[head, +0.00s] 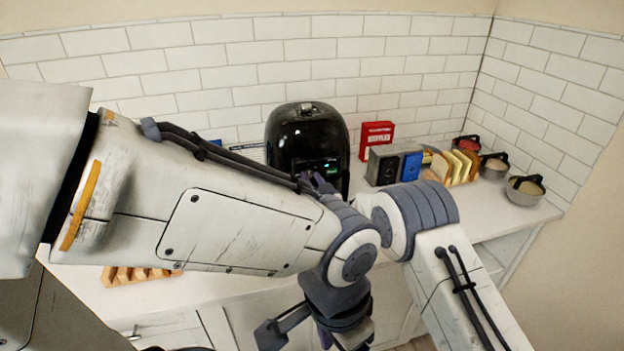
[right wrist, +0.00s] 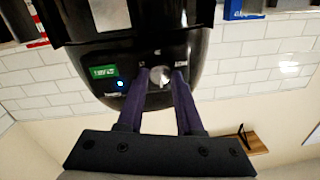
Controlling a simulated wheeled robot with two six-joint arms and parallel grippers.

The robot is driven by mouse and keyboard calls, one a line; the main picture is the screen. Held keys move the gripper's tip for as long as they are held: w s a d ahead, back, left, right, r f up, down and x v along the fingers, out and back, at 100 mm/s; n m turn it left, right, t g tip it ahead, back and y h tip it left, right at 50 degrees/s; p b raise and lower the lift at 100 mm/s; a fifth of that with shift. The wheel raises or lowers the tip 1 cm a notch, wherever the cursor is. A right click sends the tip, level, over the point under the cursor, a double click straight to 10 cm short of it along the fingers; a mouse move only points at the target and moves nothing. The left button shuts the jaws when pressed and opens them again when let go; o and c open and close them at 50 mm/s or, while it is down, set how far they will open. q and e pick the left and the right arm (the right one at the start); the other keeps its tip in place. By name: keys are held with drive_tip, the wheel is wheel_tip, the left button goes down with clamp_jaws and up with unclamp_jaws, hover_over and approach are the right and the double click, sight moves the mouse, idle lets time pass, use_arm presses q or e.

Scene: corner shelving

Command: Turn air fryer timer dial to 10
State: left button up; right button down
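The black air fryer (head: 305,128) stands on the counter against the tiled wall, its front panel facing me. In the right wrist view, upside down, its front (right wrist: 200,60) shows a silver timer dial (right wrist: 160,76) beside a green display (right wrist: 102,72). My right gripper (head: 320,182) is at the panel. In its wrist view, the purple fingers (right wrist: 160,80) stand one on each side of the dial; I cannot tell whether they touch it. The dial's setting is not readable. My left gripper (head: 325,330) hangs low in front of the counter, partly hidden, its opening unclear.
To the fryer's right stand a red box (head: 376,138), a toaster (head: 386,165), a rack of bread slices (head: 455,167) and pots (head: 524,189). A wooden rack (head: 140,275) lies at the counter's front left. My left arm hides much of the counter (head: 245,284).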

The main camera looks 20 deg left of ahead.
drive_tip(key=shift+f+m+b, duration=0.15)
drive_tip(key=shift+m+b, duration=0.25)
drive_tip(key=shift+b, duration=0.45)
drive_tip(key=m+b, duration=0.4)
drive_tip(key=b, duration=0.2)
drive_tip(key=m+b, duration=0.4)
drive_tip(key=b, duration=0.2)
drive_tip(key=shift+f+t, duration=0.2)
drive_tip(key=shift+t, duration=0.1)
drive_tip(key=shift+r+m+b, duration=0.25)
drive_tip(key=shift+m+b, duration=1.35)
drive_tip(key=shift+m, duration=0.1)
drive_tip(key=c, duration=0.5)
unclamp_jaws()
drive_tip(key=shift+c, duration=0.2)
drive_tip(key=shift+s, duration=0.1)
